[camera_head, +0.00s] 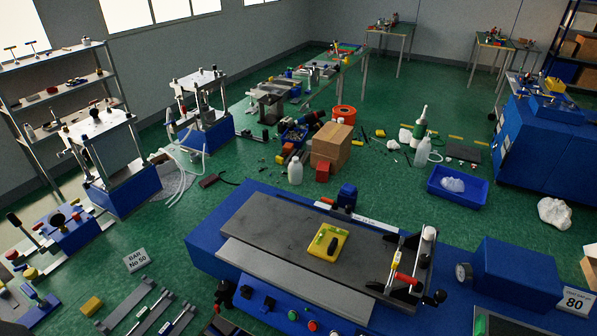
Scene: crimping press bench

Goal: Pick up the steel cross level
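A small yellow block (327,242) with a dark, rounded piece and a greenish spot on its top lies flat on the dark grey plate of the blue bench, near the middle of the view. It looks like a level, but I cannot tell for sure that it is the steel cross level. Nothing touches it from above. Neither of my grippers shows in the head view.
The blue bench (215,247) has a dark plate (265,222) with bare room left of the yellow block. A metal clamp frame with a red handle (405,279) stands to its right. A blue box (515,272) and gauge (463,272) are farther right.

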